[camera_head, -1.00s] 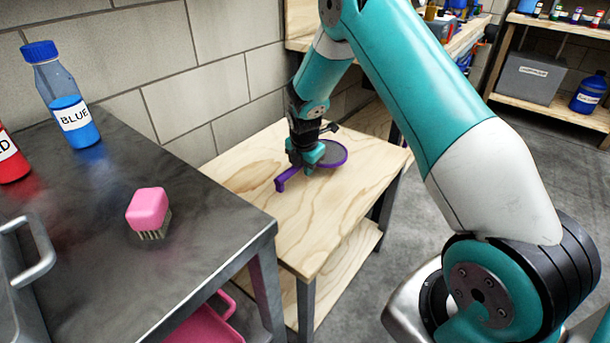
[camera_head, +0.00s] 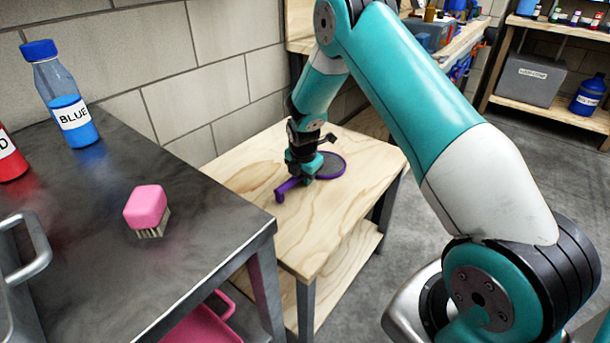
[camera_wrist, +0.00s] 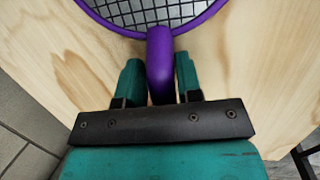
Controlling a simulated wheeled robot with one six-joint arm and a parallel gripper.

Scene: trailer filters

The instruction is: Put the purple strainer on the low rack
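The purple strainer (camera_head: 331,166) has a round dark mesh, a purple rim and a purple handle. It is over the top of a low wooden rack (camera_head: 335,225), level and very near or on the wood; I cannot tell if it touches. My gripper (camera_head: 304,176) points down at the strainer's handle. The mesh (camera_wrist: 150,10) extends past the fingertips. The fingers hide part of the handle in the head view.
A dark metal table (camera_head: 110,275) at left holds a blue bottle (camera_head: 68,105), a red bottle (camera_head: 10,158) and a pink brush (camera_head: 147,208). A block wall is behind. The rack's front top is bare, with a lower shelf (camera_head: 345,265) beneath.

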